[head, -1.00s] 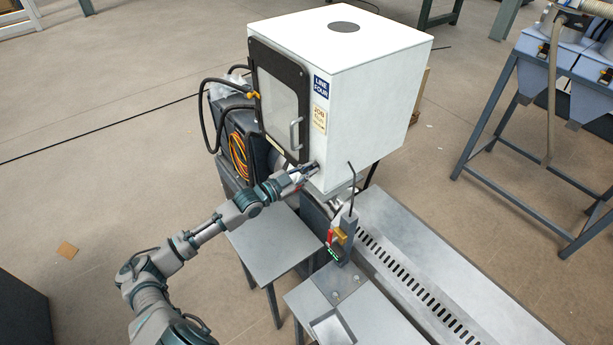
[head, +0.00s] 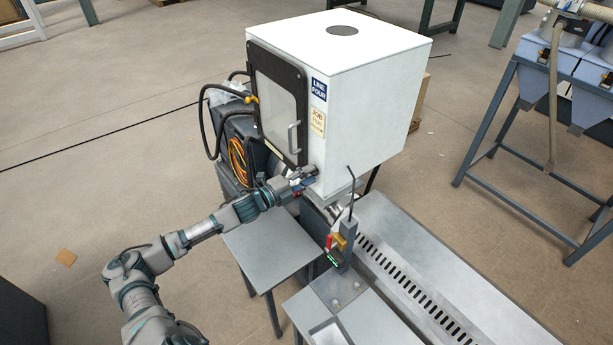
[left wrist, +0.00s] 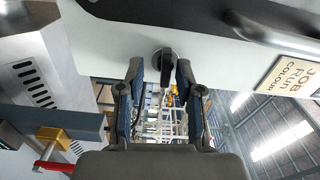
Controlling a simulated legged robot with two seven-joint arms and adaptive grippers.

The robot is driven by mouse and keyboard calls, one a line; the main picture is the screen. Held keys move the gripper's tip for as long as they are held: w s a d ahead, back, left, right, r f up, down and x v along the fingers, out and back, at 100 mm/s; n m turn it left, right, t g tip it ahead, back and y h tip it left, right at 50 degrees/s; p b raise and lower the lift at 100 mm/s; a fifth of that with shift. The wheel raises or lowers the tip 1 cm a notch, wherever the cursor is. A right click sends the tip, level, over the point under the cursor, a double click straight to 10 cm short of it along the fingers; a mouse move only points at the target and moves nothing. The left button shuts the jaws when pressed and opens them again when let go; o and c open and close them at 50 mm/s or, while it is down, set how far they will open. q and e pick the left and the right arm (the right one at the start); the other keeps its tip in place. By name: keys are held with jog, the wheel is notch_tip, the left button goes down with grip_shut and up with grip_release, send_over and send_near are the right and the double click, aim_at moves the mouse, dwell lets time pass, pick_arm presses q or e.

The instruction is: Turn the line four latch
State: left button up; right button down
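The line four machine is a white box cabinet (head: 365,110) with a dark-framed window door and a blue LINE FOUR label (head: 319,88). Its latch is a small black knob (left wrist: 166,66) on a round base at the cabinet's lower edge, seen in the left wrist view. My left gripper (left wrist: 160,66) is open, with one fingertip on each side of the knob and visible gaps between. In the head view, my left gripper (head: 306,181) is at the cabinet's lower front corner, where it mostly hides the latch. My right gripper is in neither view.
The door handle (head: 294,137) is just above the gripper. Below stand a grey side table (head: 270,243) and a post with red and yellow parts (head: 341,240). A slotted metal bench (head: 430,275) runs to the right. Orange cable (head: 238,160) hangs at left.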

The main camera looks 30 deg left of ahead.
pick_arm(q)
jog(key=b+v, duration=0.2)
jog(key=v, duration=0.4)
jog(key=shift+b, duration=0.4)
jog(key=shift+s, duration=0.1)
jog(key=v, duration=1.2)
